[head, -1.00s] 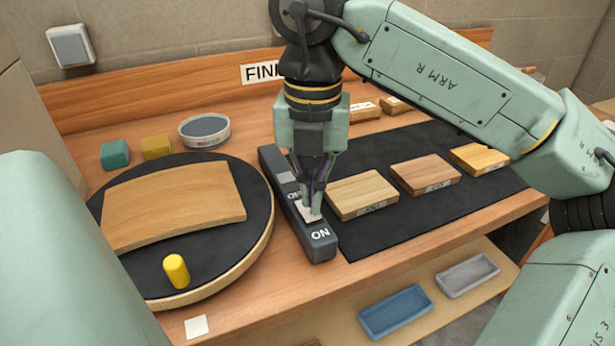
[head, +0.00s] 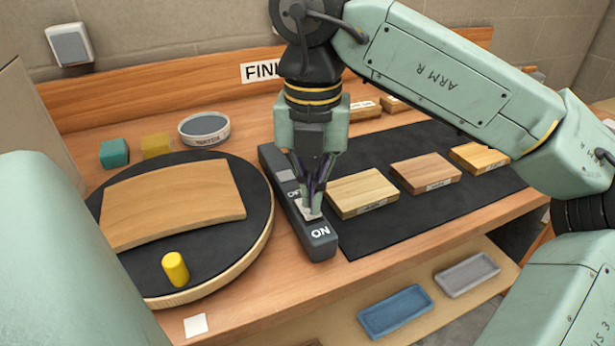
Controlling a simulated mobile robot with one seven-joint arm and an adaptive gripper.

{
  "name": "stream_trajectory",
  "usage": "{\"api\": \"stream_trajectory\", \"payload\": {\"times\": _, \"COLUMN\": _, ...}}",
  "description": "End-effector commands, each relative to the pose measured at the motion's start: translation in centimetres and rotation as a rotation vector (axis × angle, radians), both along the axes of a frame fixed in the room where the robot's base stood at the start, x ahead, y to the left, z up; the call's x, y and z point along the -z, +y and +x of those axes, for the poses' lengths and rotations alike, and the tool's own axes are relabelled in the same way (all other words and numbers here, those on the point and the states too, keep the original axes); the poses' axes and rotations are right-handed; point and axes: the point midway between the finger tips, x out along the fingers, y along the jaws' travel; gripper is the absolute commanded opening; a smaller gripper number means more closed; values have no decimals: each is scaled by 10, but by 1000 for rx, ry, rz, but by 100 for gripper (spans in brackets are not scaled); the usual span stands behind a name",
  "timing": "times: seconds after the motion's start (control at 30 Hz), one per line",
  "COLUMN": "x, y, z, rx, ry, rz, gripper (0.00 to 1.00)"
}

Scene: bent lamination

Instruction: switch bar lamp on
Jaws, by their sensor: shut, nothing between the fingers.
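The lamp switch is a long dark grey box (head: 319,248) on the wooden bench, between the round turntable and the black mat. It carries the letters ON at its near end and a partly hidden OFF farther back. A light slider or button (head: 308,209) sits between the two labels. My gripper (head: 311,207) points down with its fingers shut and empty. The fingertips are at the light slider and seem to touch it; they hide part of it. No lit lamp can be made out in this view.
A round black turntable (head: 218,263) with a curved wooden piece (head: 175,203) and a yellow cylinder (head: 175,269) is left of the switch. Wooden blocks (head: 361,193) lie on the black mat (head: 400,236) to the right. A tin (head: 204,129) stands behind. Blue (head: 396,312) and grey trays lie below.

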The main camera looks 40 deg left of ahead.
Motion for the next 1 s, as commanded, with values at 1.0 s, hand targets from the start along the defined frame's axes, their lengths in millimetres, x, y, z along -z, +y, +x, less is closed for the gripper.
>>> {"api": "stream_trajectory", "payload": {"times": 1.0, "x": 16, "y": 0, "z": 0, "rx": 0, "ry": 0, "rz": 0, "gripper": 0}}
